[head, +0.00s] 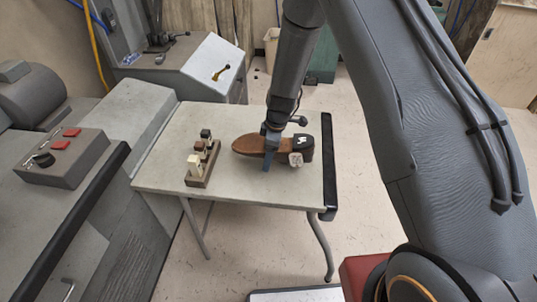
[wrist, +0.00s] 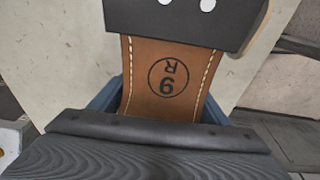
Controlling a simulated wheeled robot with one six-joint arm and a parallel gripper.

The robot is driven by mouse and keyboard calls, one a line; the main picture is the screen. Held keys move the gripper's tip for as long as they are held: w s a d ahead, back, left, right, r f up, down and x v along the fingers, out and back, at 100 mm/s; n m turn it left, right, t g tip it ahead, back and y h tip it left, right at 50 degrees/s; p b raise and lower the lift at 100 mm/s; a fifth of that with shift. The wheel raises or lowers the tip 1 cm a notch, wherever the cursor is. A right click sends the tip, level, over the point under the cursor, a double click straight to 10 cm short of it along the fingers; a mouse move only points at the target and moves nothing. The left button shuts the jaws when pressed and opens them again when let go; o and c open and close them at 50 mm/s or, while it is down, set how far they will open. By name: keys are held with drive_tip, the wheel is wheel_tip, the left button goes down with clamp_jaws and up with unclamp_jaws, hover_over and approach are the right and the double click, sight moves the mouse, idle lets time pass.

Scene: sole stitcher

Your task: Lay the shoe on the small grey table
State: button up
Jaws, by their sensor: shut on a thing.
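The shoe (head: 250,145) is over the small grey table (head: 240,188), sole up, its brown toe pointing left and its black heel right. My gripper (head: 268,151) is shut across the middle of the shoe, with blue fingers on either side. The wrist view shows the brown stitched sole (wrist: 165,85) between the fingers, stamped with a 9 and an R, and the black heel above it. I cannot tell whether the shoe touches the tabletop. The underside of the shoe is hidden.
A small wooden rack (head: 199,180) with dark and pale blocks stands on the table left of the toe. A pale small piece (head: 296,159) shows beside the heel. A grey machine with a red-button box (head: 62,155) stands left. The table's front is bare.

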drive_tip(key=shift+f+b, duration=0.6)
drive_tip(key=shift+f, duration=0.15)
drive_tip(key=o, duration=1.4)
drive_tip(key=shift+o, duration=0.2)
